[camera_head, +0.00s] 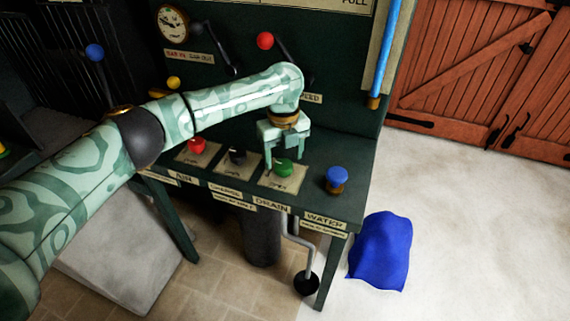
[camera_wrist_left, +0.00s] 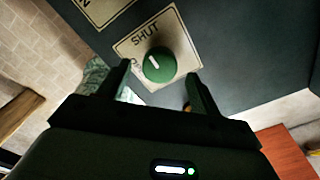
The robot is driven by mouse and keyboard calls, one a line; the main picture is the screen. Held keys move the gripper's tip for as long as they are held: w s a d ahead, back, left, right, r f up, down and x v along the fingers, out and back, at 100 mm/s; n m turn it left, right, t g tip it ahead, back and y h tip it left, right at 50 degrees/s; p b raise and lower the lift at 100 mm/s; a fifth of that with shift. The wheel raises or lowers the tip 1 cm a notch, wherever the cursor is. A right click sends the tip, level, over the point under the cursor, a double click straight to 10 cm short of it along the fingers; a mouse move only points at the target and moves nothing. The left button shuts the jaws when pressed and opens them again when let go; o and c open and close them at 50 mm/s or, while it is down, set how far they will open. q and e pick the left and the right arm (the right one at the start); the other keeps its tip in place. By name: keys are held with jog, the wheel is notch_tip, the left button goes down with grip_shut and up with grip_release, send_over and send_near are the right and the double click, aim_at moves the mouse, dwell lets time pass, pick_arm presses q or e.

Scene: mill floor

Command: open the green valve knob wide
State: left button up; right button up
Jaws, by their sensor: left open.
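The green valve knob (camera_head: 283,168) sits on a cream plate (camera_head: 270,181) on the dark green bench, above the DRAIN label. In the left wrist view the knob (camera_wrist_left: 159,65) is round with a white pointer mark, and its plate (camera_wrist_left: 128,47) reads SHUT near the pointer's end. My left gripper (camera_head: 286,158) points down right over the knob in the head view. In the wrist view its open fingers (camera_wrist_left: 150,86) stand on either side of the near edge of the knob, with nothing gripped. My right gripper is not in view.
On the bench, a red knob (camera_head: 196,146) and a black knob (camera_head: 237,156) stand left of the green one, and a blue knob (camera_head: 337,177) stands right. A red-ball lever (camera_head: 265,41) is on the panel behind. A blue cloth (camera_head: 381,251) lies on the floor.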

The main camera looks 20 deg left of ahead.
pick_arm(q)
notch_tip(320, 180, down, 2)
jog(key=c, duration=1)
jog(key=shift+o, duration=0.2)
jog(key=shift+r, duration=0.1)
